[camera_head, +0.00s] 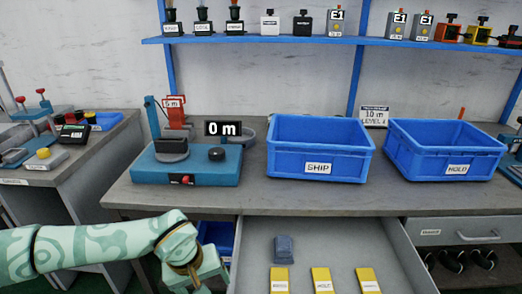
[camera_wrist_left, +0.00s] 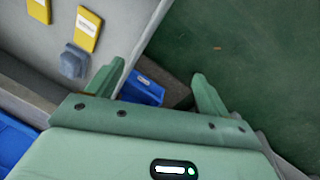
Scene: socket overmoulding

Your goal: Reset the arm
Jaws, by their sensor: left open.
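My left arm (camera_head: 95,245), pale green, comes in from the left in the head view. Its gripper (camera_head: 198,278) is low in the picture, left of an open drawer (camera_head: 258,250), and its fingertips are hard to make out there. In the left wrist view the gripper (camera_wrist_left: 158,72) has its two green fingers spread wide with nothing between them. A blue-grey block (camera_head: 284,249) lies in the drawer; it also shows in the left wrist view (camera_wrist_left: 74,61), left of the fingers. My right gripper is not in view.
Three yellow labelled pieces (camera_head: 321,280) lie in the drawer. On the bench stand a teal machine (camera_head: 187,168), a blue SHIP crate (camera_head: 318,168) and a blue HOLD crate (camera_head: 457,168). A small blue bin (camera_head: 216,236) is below the bench. A shelf (camera_head: 300,40) holds several small devices.

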